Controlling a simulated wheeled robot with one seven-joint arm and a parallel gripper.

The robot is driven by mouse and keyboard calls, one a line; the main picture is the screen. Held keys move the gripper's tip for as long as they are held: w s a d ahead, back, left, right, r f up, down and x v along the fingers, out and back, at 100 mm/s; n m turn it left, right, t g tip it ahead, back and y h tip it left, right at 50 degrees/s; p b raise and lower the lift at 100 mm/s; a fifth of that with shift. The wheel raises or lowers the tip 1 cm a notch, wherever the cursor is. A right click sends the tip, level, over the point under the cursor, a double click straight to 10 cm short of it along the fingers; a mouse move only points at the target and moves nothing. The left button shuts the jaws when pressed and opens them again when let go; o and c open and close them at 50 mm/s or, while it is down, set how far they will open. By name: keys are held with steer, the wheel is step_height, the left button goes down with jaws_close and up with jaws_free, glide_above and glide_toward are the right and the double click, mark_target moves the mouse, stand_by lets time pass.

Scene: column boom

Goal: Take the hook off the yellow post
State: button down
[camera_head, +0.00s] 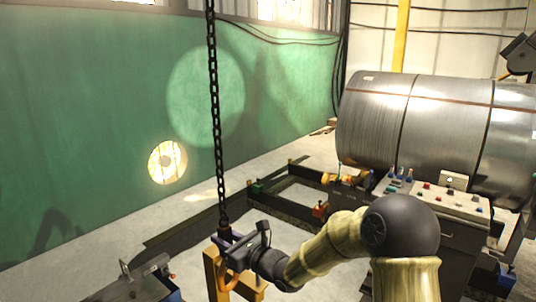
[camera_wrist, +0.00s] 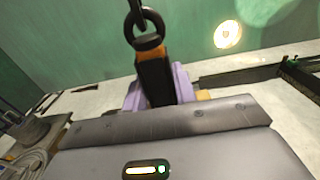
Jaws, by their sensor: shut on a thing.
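A dark chain (camera_head: 215,110) hangs from above down to my gripper (camera_head: 230,240) in the head view. The orange hook (camera_head: 231,279) shows just below the gripper, at the top of the yellow post (camera_head: 212,272). In the wrist view, the hook's black-and-orange shank (camera_wrist: 153,75) stands between my purple fingers (camera_wrist: 158,92), with a black ring above it. My gripper is shut on this shank. The hook's lower part is hidden behind the gripper body in the wrist view, so I cannot tell there how it sits on the post.
A large metal roll (camera_head: 420,120) lies at the right, behind a control console (camera_head: 435,195) with coloured knobs. A dark floor frame (camera_head: 290,205) runs behind the post. A grey machine (camera_head: 135,282) stands at the lower left. The floor by the green wall is open.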

steer(key=shift+s+a+r, duration=0.2)
steer(key=shift+a, duration=0.05)
steer(key=c, duration=1)
jaws_free()
steer(key=shift+s+d, duration=0.1)
steer(key=shift+c, duration=0.2)
steer(key=shift+f, duration=0.3)
steer(key=b+v, duration=0.4)
steer(key=v, duration=1.3)
steer(key=shift+s+d+r, duration=0.1)
